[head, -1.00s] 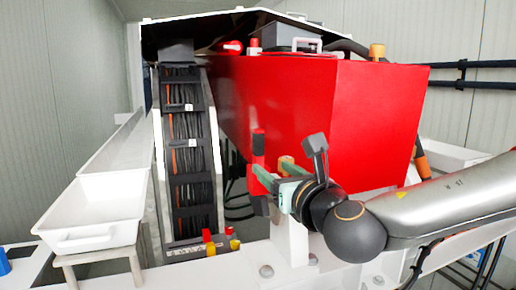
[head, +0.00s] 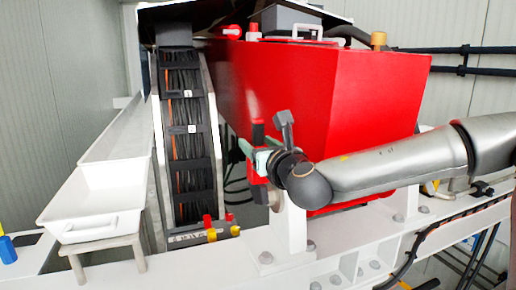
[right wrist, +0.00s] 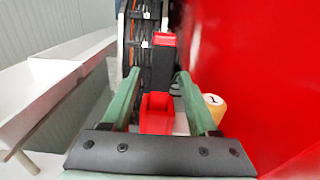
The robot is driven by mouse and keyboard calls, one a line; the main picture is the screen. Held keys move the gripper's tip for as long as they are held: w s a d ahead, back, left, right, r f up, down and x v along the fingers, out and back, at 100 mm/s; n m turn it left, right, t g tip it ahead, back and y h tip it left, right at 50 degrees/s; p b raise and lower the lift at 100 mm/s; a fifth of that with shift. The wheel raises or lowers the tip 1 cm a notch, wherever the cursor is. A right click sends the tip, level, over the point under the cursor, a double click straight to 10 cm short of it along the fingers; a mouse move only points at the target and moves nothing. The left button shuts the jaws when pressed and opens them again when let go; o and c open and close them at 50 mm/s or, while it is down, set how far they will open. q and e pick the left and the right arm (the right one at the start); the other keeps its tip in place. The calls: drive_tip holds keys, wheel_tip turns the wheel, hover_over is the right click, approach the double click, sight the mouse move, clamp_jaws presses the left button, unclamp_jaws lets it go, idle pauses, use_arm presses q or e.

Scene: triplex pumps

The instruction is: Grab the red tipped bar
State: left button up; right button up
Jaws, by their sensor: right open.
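The red tipped bar (head: 258,132) stands upright in front of the red tank, with red ends and a black middle. In the right wrist view the bar (right wrist: 162,68) shows its black shaft and red ends between the lines of my green fingers. My right gripper (head: 250,148) is open at the bar in the head view, its fingertips also showing in the right wrist view (right wrist: 159,74). I cannot tell whether the fingers touch the bar or how far past it they reach. My left gripper is not in view.
The large red tank (head: 330,100) stands close to the right of my gripper. A cable rack (head: 187,135) rises behind and left. White trays (head: 92,210) are at far left. A white beam (head: 190,262) runs along the front. A yellow numbered cap (right wrist: 214,106) sits beside my right finger.

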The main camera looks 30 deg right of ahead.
clamp_jaws()
idle(0.4)
idle(0.8)
drive_tip(key=shift+r, duration=0.1)
